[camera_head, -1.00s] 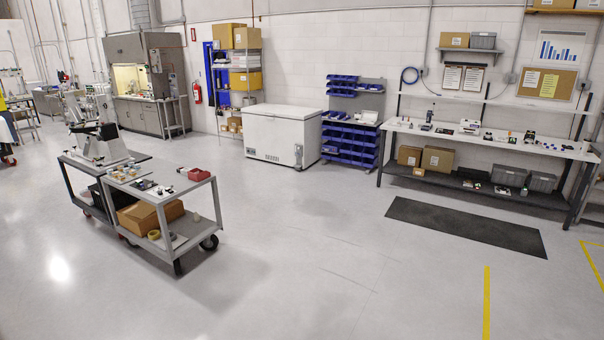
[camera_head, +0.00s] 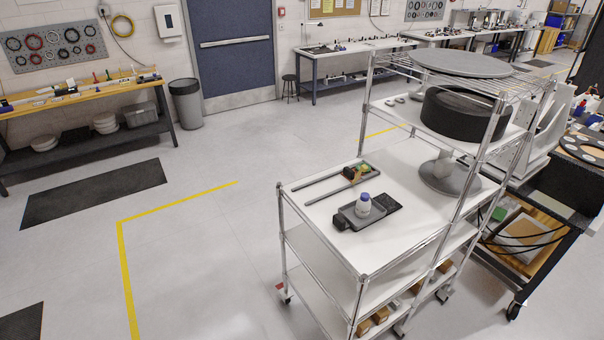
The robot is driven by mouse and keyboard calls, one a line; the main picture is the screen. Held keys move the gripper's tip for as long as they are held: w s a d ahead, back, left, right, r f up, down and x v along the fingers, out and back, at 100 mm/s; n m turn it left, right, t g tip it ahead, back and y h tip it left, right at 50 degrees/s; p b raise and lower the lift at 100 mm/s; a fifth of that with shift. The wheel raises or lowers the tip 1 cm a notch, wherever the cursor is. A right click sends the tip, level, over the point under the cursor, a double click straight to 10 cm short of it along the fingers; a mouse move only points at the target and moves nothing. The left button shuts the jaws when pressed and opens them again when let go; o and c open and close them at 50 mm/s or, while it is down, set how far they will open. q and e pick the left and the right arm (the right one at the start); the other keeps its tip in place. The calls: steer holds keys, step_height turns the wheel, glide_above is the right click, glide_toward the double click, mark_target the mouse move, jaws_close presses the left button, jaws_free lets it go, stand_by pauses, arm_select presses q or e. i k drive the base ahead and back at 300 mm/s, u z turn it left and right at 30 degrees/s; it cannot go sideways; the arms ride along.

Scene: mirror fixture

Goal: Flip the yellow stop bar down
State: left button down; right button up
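No yellow stop bar can be made out with certainty. A wire-shelf cart (camera_head: 310,225) on the right has a white top. It carries two dark rails with a small dark, red and green item (camera_head: 355,172) at their far end; a yellowish bit shows there, too small to identify. A thick black disc (camera_head: 455,112) sits on a higher shelf, and a flat grey disc (camera_head: 460,62) lies on the top wire shelf. Neither of my grippers shows in this view.
A grey tray (camera_head: 350,217) with a white, blue-capped bottle (camera_head: 363,204) is on the cart top. A black cart (camera_head: 555,190) stands close at right. Open floor with yellow tape (camera_head: 124,262) lies left. A bin (camera_head: 187,104) and workbench (camera_head: 80,98) are along the wall.

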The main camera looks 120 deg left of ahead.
mark_target(364, 168)
steer(key=u, duration=2.2)
